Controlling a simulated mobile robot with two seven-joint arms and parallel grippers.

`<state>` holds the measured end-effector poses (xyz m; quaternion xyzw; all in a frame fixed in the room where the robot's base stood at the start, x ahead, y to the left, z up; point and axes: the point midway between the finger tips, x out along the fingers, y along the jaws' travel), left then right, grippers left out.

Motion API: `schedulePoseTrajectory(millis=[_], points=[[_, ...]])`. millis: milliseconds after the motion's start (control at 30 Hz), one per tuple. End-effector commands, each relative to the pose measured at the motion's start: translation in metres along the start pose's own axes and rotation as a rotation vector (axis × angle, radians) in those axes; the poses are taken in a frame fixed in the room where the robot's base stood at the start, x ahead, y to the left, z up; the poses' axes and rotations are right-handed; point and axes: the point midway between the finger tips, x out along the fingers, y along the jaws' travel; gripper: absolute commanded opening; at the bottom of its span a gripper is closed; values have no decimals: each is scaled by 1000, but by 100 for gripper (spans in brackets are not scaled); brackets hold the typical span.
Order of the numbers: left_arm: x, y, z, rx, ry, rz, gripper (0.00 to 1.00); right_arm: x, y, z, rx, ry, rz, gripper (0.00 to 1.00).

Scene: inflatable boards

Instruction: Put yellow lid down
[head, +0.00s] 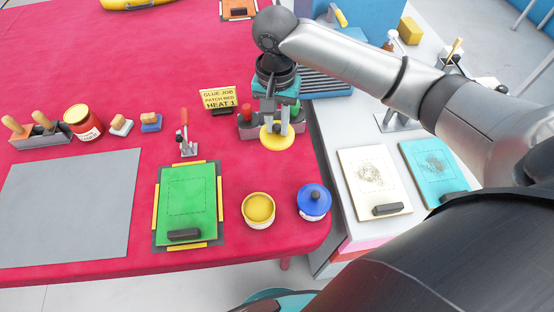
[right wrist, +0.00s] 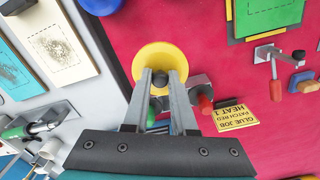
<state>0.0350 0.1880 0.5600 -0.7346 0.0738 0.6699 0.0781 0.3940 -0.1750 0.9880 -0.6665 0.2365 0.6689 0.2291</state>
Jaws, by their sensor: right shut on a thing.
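The yellow lid (head: 277,138) is a round disc in the head view, held near the right edge of the red table. It also shows in the right wrist view (right wrist: 160,62). My right gripper (head: 276,128) is shut on the lid, with its fingertips at the lid's middle. Whether the lid touches the table or hangs above it is hard to tell. An open pot with yellow contents (head: 258,209) stands nearer the front edge. My left gripper is not in view.
A blue-lidded pot (head: 314,201) stands right of the open pot. A grey holder (head: 248,131) with red and green items is close behind the lid. A yellow sign (head: 218,99), a green board (head: 187,203) and a red toggle clamp (head: 186,137) lie to the left.

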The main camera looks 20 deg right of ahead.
Motion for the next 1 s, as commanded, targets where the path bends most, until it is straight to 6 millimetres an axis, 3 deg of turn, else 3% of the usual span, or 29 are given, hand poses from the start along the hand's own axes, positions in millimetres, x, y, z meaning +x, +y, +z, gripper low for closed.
schedulePoseTrajectory(millis=[100,300,567,800,1000], points=[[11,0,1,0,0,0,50,36,0,1,0,-2,4,0],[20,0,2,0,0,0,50,76,0,0,0,0,1,0],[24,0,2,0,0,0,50,95,-1,1,-2,0,-1,0],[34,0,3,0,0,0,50,129,-1,1,-1,0,1,0],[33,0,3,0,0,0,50,129,-1,0,-1,1,0,0]])
